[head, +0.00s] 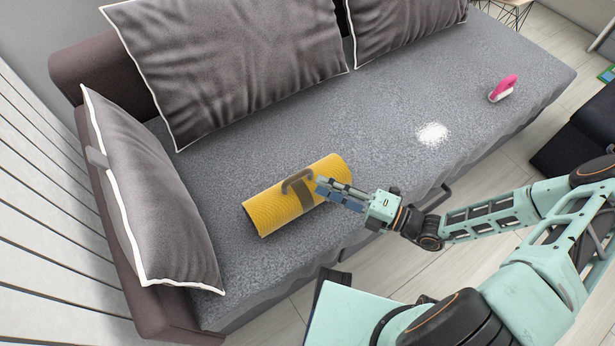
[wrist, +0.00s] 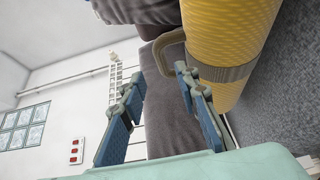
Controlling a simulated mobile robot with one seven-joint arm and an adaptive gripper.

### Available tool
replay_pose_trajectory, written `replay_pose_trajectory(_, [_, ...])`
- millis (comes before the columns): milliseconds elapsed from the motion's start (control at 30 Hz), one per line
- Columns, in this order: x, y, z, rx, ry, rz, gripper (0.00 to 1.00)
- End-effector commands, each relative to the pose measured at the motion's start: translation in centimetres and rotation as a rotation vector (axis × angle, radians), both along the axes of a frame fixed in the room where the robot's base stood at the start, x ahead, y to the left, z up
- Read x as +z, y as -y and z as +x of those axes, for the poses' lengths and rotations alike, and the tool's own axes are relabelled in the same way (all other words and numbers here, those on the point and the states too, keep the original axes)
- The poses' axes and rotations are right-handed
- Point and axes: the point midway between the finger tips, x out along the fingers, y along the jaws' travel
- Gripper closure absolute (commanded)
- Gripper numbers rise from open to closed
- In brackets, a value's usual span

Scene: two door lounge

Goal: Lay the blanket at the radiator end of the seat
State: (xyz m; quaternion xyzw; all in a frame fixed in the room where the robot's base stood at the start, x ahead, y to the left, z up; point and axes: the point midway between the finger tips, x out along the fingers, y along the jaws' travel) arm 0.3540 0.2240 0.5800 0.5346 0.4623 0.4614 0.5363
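The blanket is a yellow roll (head: 270,209) lying on the grey sofa seat (head: 375,120), near its left end. A grey-brown strap with a stiff loop handle (head: 297,178) goes around its middle. My gripper (head: 326,187) is at the roll's right half, beside the handle. In the wrist view my gripper (wrist: 158,76) has its two blue fingers apart with nothing clamped between them. The yellow roll (wrist: 230,40) is close on the right there, and the handle (wrist: 168,48) shows just past the fingertips. Whether a finger touches the roll or handle I cannot tell.
A grey cushion (head: 160,195) leans on the left armrest; bigger cushions (head: 230,60) line the back. A white patch (head: 432,134) and a pink-handled brush (head: 503,88) are on the right seat. White slats (head: 40,210) stand left of the sofa. A white ladder-like rack (wrist: 115,80) hangs on the wall.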

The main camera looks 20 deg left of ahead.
Motion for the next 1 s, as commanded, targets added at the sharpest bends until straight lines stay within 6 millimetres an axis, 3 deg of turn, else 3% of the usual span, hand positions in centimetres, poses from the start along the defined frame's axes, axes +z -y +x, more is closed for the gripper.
replay_pose_trajectory(100, [0.1,2.0,-0.2,-0.002,0.0,-0.001,0.71])
replay_pose_trajectory(300, [0.0,3.4,-0.5,0.0,-0.001,0.001,0.71])
replay_pose_trajectory(1000, [-0.6,3.9,-0.7,0.036,0.042,-0.057,0.71])
